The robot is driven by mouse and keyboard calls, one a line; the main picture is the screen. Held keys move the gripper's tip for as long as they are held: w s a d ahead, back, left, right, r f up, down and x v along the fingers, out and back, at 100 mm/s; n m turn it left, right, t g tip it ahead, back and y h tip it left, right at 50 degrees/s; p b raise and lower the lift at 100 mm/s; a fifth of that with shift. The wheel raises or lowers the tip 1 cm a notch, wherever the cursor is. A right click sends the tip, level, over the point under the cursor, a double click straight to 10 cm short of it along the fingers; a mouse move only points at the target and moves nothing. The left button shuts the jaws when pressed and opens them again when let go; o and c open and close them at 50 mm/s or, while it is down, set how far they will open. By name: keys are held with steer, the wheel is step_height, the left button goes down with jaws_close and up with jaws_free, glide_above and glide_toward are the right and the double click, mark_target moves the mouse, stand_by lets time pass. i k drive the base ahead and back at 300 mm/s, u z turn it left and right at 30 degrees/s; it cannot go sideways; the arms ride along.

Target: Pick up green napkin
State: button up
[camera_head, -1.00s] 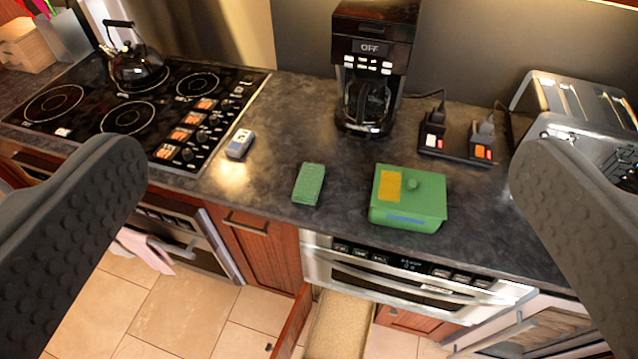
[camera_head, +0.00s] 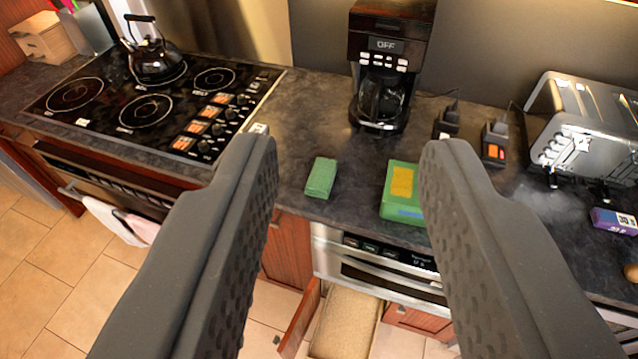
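The green napkin (camera_head: 321,178) is a small folded green block lying on the dark countertop, near its front edge. It shows between my two fingers. My gripper (camera_head: 348,150) is open and empty, with its dark ridged fingers on either side of the picture's middle. No finger visibly touches the napkin. The right finger partly hides the green box beside the napkin.
The green box (camera_head: 398,208) with a yellow label sits right of the napkin. A coffee maker (camera_head: 384,85) stands behind, a toaster (camera_head: 580,125) at right, a stovetop (camera_head: 120,108) with a kettle (camera_head: 155,62) at left. An open drawer (camera_head: 345,322) is below.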

mark_target(319, 185)
steer(key=k, duration=1.1)
steer(key=u, duration=0.8)
steer(key=i, duration=1.6)
steer(key=z, duration=0.4)
steer(key=i, duration=0.7)
steer(key=z, duration=0.55)
